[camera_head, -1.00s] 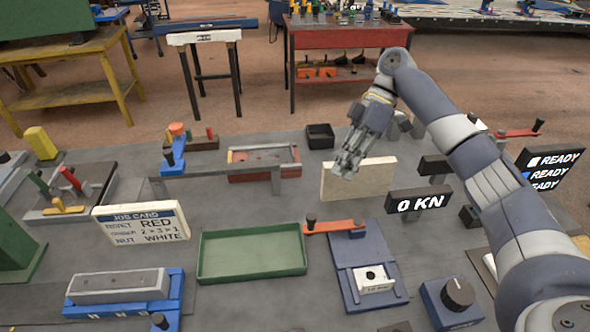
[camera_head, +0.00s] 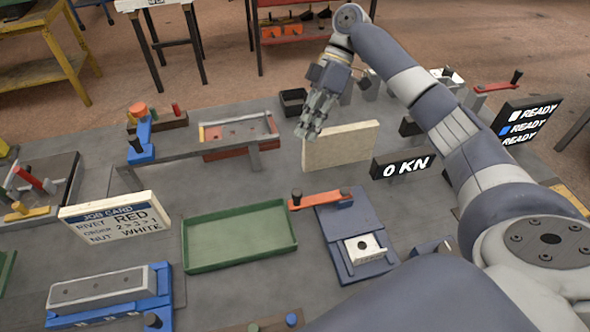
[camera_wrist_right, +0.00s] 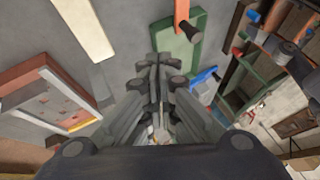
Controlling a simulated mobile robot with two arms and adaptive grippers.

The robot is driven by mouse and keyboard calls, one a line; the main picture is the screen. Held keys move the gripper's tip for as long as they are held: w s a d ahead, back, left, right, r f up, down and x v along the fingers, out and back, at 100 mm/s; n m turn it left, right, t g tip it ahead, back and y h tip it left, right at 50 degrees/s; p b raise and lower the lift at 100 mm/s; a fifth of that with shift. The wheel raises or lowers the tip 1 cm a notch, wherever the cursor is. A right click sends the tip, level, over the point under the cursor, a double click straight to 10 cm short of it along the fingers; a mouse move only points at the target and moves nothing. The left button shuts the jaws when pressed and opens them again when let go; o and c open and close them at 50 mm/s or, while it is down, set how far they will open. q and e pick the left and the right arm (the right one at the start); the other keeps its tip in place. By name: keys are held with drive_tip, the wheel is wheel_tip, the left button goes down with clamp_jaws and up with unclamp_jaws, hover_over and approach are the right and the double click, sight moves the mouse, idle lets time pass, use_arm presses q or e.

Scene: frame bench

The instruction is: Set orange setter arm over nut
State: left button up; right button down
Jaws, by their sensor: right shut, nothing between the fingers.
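The orange setter arm (camera_head: 320,199) lies across the far end of a blue fixture (camera_head: 345,215), its dark knob at the left end. It is swung off to the left of the white nut block (camera_head: 363,249) on the fixture's near end. The orange arm also shows in the right wrist view (camera_wrist_right: 182,12), at the top. My right gripper (camera_head: 308,132) is shut and empty, above the bench beside the cream board, well behind the setter arm. Its closed fingers fill the middle of the wrist view (camera_wrist_right: 166,68). My left gripper is out of view.
A green tray (camera_head: 240,236) lies left of the fixture. The cream upright board (camera_head: 341,145) and the 0 KN display (camera_head: 402,166) stand behind it. A job card (camera_head: 115,217) and blue block holder (camera_head: 110,295) are at left. My arm link covers the lower right.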

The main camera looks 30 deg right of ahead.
use_arm(q)
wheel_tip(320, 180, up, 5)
drive_tip(key=p, duration=0.4)
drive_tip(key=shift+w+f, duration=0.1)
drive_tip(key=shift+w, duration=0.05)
use_arm(e)
drive_tip(key=s+a+f, duration=0.5)
drive_tip(key=a+f, duration=0.1)
drive_tip(key=shift+s+a, duration=0.15)
drive_tip(key=shift+s, duration=0.05)
use_arm(q)
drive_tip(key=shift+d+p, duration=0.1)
drive_tip(key=shift+p, duration=0.25)
use_arm(e)
drive_tip(key=shift+s, duration=0.1)
